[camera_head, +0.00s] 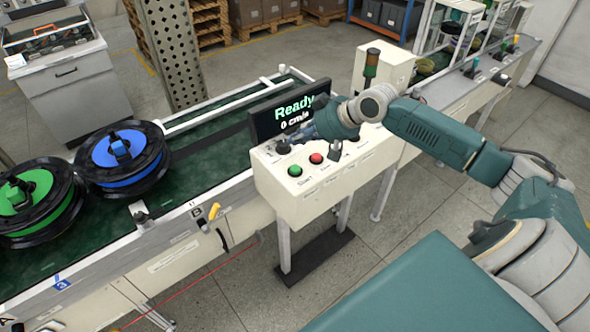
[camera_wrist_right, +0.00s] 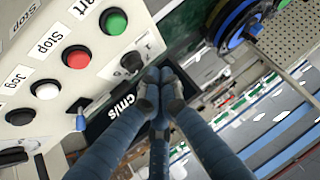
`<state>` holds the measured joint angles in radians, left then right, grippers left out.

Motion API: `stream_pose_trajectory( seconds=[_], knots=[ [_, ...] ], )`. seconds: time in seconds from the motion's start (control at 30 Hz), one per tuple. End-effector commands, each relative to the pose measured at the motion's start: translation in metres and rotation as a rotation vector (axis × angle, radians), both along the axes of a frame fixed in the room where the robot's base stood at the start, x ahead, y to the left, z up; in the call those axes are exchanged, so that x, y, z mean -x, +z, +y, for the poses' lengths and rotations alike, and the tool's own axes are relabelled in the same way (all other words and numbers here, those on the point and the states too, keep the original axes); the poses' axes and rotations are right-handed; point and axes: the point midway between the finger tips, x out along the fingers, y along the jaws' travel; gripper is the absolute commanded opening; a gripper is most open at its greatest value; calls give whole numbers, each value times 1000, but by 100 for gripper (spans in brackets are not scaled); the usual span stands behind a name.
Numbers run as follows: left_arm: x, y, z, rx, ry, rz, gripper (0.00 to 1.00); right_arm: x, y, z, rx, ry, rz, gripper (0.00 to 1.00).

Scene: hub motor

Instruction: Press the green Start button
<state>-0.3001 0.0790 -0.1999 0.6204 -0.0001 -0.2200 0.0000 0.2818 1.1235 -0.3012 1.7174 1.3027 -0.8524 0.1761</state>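The green Start button (camera_head: 294,170) sits on the sloped top of the white control box (camera_head: 300,195), left of the red Stop button (camera_head: 316,158). In the right wrist view the green button (camera_wrist_right: 114,21) is at the top, left of my fingertips and apart from them. My right gripper (camera_head: 287,146) is above the back of the box, in front of the display. In the wrist view its fingers come together at the tips (camera_wrist_right: 160,88), with nothing seen between them. My left gripper is not in view.
The display (camera_head: 290,110) behind the box reads "Ready". A dark knob (camera_wrist_right: 132,62), a white button (camera_wrist_right: 46,90) and a small blue-tipped switch (camera_wrist_right: 81,122) are also on the panel. Blue (camera_head: 125,158) and green (camera_head: 30,200) hub motors stand on the conveyor at left.

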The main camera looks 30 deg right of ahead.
Motion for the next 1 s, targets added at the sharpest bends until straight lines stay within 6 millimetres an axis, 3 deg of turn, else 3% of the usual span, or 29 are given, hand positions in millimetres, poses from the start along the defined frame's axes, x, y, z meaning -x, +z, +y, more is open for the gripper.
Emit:
stream_pose_trajectory(
  seconds=[0.43,0.7,1.0],
  knots=[
    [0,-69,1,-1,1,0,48,0,-61,0,1,-1,0,0],
    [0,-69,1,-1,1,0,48,0,-78,0,-1,-1,0,0],
    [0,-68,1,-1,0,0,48,0,-79,0,0,0,0,0]
  ],
)
